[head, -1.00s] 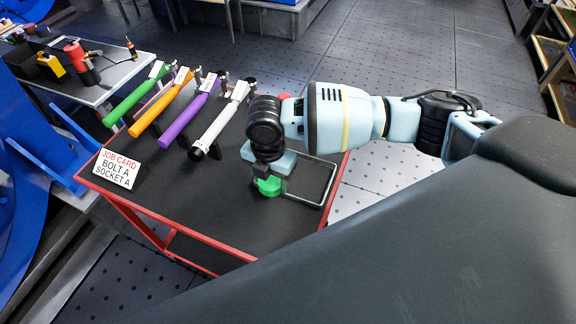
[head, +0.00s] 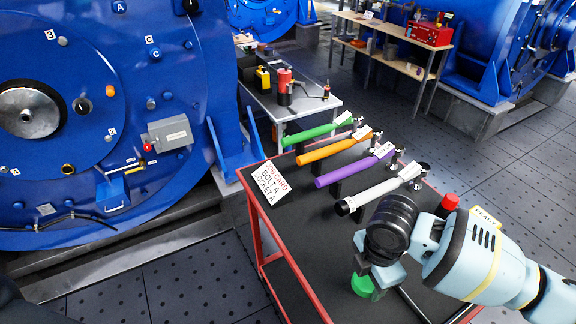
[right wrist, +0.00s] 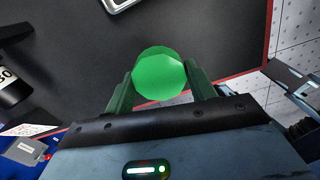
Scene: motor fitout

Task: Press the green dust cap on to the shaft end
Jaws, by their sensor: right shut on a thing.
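The green dust cap (head: 362,285) is between the fingers of my right gripper (head: 378,274), low over the black top of the red-framed cart. In the right wrist view the cap (right wrist: 160,75) is a round green disc, with a finger of my right gripper (right wrist: 160,88) against each side. The gripper is shut on it. The blue motor (head: 110,110) stands at the left in the head view. A round silver shaft end (head: 28,112) shows on its face, bare and well away from the gripper. My left gripper is not in view.
On the cart (head: 290,262) lie green, orange, purple and white torque wrenches (head: 385,188) on stands, and a job card (head: 275,185) reading "BOLT A SOCKET A". A red button (head: 450,201) is near my right arm. Open floor (head: 200,285) lies between cart and motor.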

